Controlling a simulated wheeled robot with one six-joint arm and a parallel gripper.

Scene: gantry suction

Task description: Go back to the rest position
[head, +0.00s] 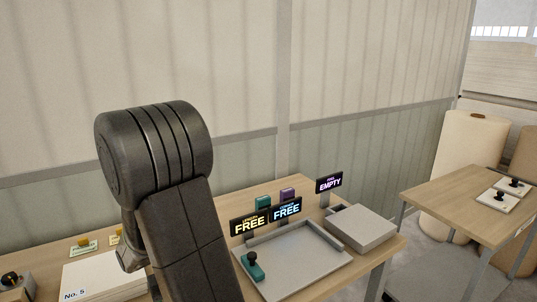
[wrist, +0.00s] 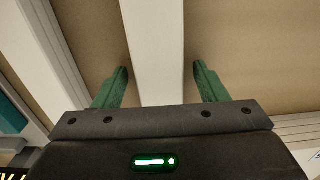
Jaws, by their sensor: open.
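My gripper (wrist: 159,82) shows in the wrist view with its two green fingers apart and nothing between them. Behind the fingers are a white upright strip and tan panels. In the head view my dark arm rises in front of the table, and the gripper itself cannot be made out there.
A wooden table (head: 376,262) bears a grey tray (head: 300,262) with a teal piece with a black knob (head: 252,267). Signs reading FREE (head: 287,209) and EMPTY (head: 329,183) stand behind, near a grey box (head: 360,229). A second table (head: 450,205) stands at right.

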